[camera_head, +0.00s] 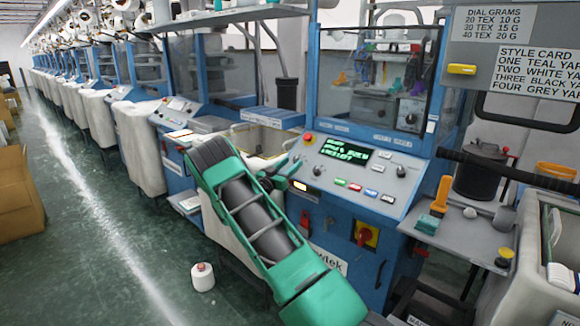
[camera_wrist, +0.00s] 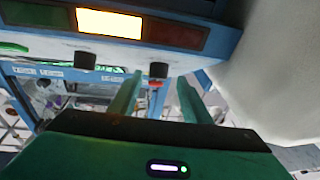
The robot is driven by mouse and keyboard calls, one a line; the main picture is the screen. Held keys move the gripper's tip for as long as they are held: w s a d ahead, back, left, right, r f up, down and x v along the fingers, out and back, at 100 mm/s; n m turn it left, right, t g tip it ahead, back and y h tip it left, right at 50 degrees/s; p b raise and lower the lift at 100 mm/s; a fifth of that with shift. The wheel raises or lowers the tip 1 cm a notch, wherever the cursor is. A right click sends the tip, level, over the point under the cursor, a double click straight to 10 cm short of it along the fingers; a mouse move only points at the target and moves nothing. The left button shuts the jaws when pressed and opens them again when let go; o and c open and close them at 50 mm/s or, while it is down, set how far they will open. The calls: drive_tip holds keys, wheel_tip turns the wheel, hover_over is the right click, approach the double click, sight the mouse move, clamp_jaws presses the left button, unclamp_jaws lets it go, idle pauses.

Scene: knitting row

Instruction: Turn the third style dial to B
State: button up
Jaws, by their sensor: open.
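The blue knitting machine has a sloped control panel (camera_head: 350,180) with a lit green display (camera_head: 343,150), a dark knob (camera_head: 317,171) and another dark knob (camera_head: 400,171). Which one is the third style dial cannot be told, and no letter B is readable. My gripper (camera_head: 283,176) is at the panel's left front edge. In the wrist view my gripper (camera_wrist: 158,82) is open, its two teal fingers apart with nothing held. A black knob (camera_wrist: 158,70) shows beyond the gap between the fingertips, and a second black knob (camera_wrist: 85,60) is further left. Contact cannot be told.
A lit yellow lamp (camera_wrist: 109,22) sits between dim green and red ones. A red-and-yellow switch (camera_head: 367,236) is on the machine's front. A side shelf (camera_head: 465,228) holds small items. A style card (camera_head: 539,70) hangs at right. A white cone (camera_head: 203,277) stands on the floor.

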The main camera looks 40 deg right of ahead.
drive_tip(key=v, duration=1)
drive_tip(key=shift+w, duration=0.2)
